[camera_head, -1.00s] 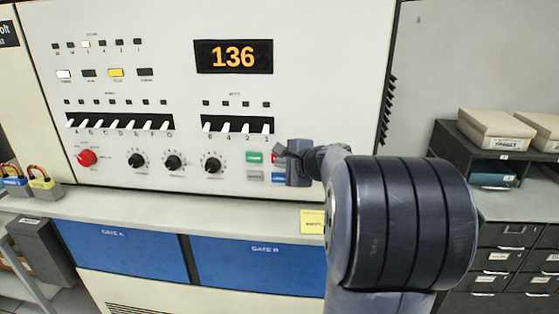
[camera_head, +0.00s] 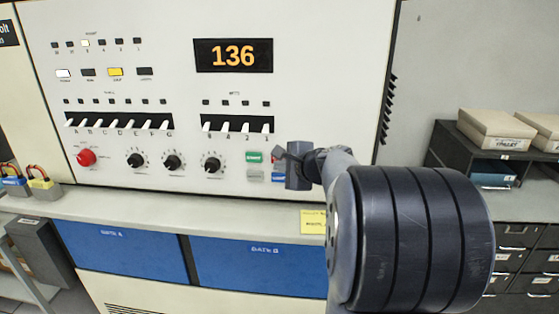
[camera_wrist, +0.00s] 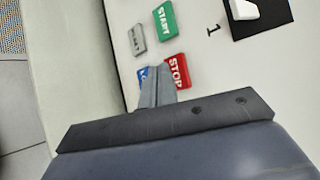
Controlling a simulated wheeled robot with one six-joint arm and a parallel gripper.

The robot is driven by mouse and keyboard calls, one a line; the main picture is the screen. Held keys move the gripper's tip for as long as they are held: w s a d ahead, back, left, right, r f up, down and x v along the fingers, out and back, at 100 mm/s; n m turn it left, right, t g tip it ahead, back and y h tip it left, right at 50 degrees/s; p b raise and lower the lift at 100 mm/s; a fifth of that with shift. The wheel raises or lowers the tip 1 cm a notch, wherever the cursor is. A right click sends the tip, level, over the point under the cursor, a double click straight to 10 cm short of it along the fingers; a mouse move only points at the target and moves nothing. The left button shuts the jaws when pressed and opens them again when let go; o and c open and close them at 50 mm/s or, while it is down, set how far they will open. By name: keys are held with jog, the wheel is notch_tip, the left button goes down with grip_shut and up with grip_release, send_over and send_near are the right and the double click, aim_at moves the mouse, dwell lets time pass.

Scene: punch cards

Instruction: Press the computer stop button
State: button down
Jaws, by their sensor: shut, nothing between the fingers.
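The red stop button (camera_wrist: 179,72) shows in the wrist view, marked STOP, just right of my fingertips and partly covered by them. My gripper (camera_wrist: 154,70) is shut and empty, its tips pointing at the button group. Whether the tips touch the stop button cannot be told. In the head view my gripper (camera_head: 281,154) is at the lower right of the console (camera_head: 330,60), and it hides the stop button there. The green start button (camera_head: 254,157) is left of the gripper. The start button (camera_wrist: 164,21) also shows in the wrist view.
A grey button (camera_wrist: 138,39) and a mostly hidden blue button (camera_wrist: 142,75) sit beside the start and stop buttons. White switches (camera_head: 223,127) and black knobs (camera_head: 211,163) are left of the gripper. A ledge (camera_head: 180,206) runs below the panel.

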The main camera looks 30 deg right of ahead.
jog(key=s+a, duration=0.1)
jog(key=s, duration=0.1)
jog(key=s+a+b, duration=0.1)
jog(key=s+a, duration=0.1)
jog(key=shift+s, duration=0.1)
jog(key=shift+d, duration=0.15)
dwell(0.7)
jog(key=shift+s+a+p, duration=0.25)
jog(key=shift+s+a, duration=0.35)
jog(key=shift+s, duration=0.2)
jog(key=shift+s+a+p, duration=0.25)
jog(key=shift+s+a, duration=0.3)
jog(key=shift+s, duration=0.25)
